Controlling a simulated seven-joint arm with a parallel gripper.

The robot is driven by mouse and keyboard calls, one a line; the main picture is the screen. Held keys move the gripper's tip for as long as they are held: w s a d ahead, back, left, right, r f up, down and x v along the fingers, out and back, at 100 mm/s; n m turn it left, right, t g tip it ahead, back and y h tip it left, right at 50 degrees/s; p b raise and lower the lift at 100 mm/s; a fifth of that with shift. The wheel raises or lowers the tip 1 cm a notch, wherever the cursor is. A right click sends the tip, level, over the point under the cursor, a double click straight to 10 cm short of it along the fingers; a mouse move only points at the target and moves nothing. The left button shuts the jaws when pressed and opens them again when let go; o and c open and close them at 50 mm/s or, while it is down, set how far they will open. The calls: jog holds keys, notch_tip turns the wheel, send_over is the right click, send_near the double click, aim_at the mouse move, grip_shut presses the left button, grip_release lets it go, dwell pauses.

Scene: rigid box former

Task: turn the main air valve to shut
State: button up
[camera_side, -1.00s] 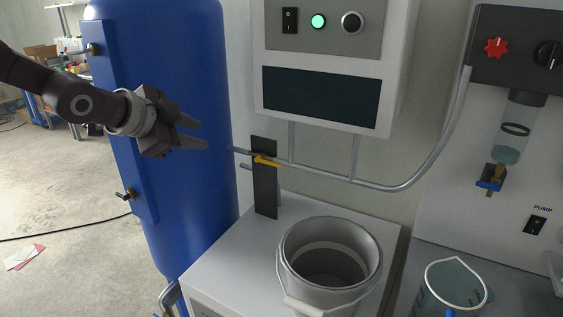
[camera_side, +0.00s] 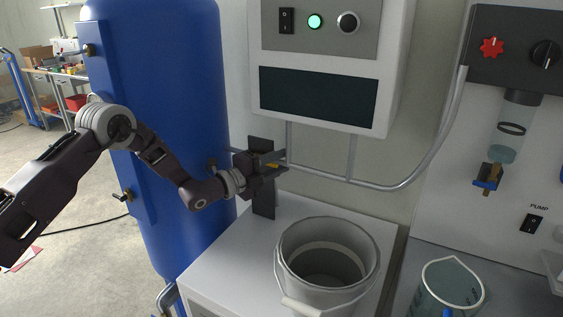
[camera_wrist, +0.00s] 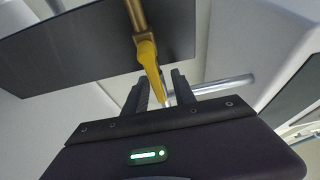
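The main air valve has a yellow lever handle (camera_side: 272,165). It sits on a thin pipe in front of a dark upright plate (camera_side: 264,203). In the wrist view, the yellow lever (camera_wrist: 148,62) hangs from a brass-coloured stem, and its tip reaches between my two fingers. My gripper (camera_side: 284,161) is at the valve, its fingers spread above and below the lever in the side view. In the wrist view my gripper (camera_wrist: 158,84) has a gap between its fingers, around the lever's tip. Contact cannot be told. My gripper partly hides the lever in the side view.
A blue tank (camera_side: 175,230) stands behind my arm. A grey metal bucket (camera_side: 328,225) with a bail handle stands on the white bench below and right. A control cabinet (camera_side: 318,55) hangs above, with a curved pipe (camera_side: 440,145) to its right. A clear jug (camera_side: 447,290) stands at lower right.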

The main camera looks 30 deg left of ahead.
jog(key=shift+w+d, duration=0.2)
jog(key=shift+w, duration=0.15)
jog(key=shift+c, duration=0.4)
grip_shut()
dwell(0.8)
